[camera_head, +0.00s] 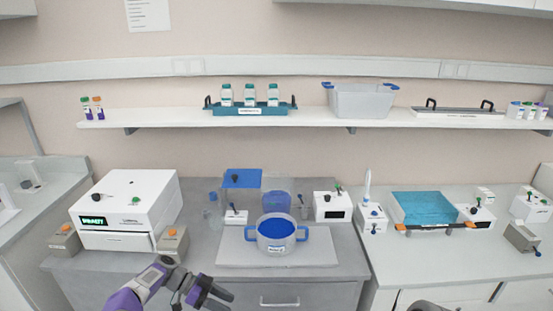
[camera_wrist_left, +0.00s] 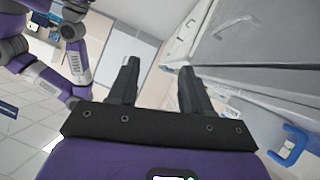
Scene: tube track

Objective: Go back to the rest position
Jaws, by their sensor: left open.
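My left gripper (camera_head: 222,298) comes in from the bottom left of the head view, in front of the bench's front edge. In the left wrist view its two dark fingers (camera_wrist_left: 158,82) stand apart with nothing between them. It is open and empty and touches nothing that I can see. A small grey piece shows at the bottom edge of the head view, right of the middle; I cannot tell what it is. My right gripper is not clearly seen in either view.
The bench holds a white machine (camera_head: 127,205), a pot with blue contents (camera_head: 276,232) on a grey plate (camera_head: 235,258), and a blue-topped bath (camera_head: 425,207). A shelf (camera_head: 310,121) above carries a bottle rack (camera_head: 249,107) and a grey tub (camera_head: 361,103). A drawer front (camera_head: 310,292) lies below the pot.

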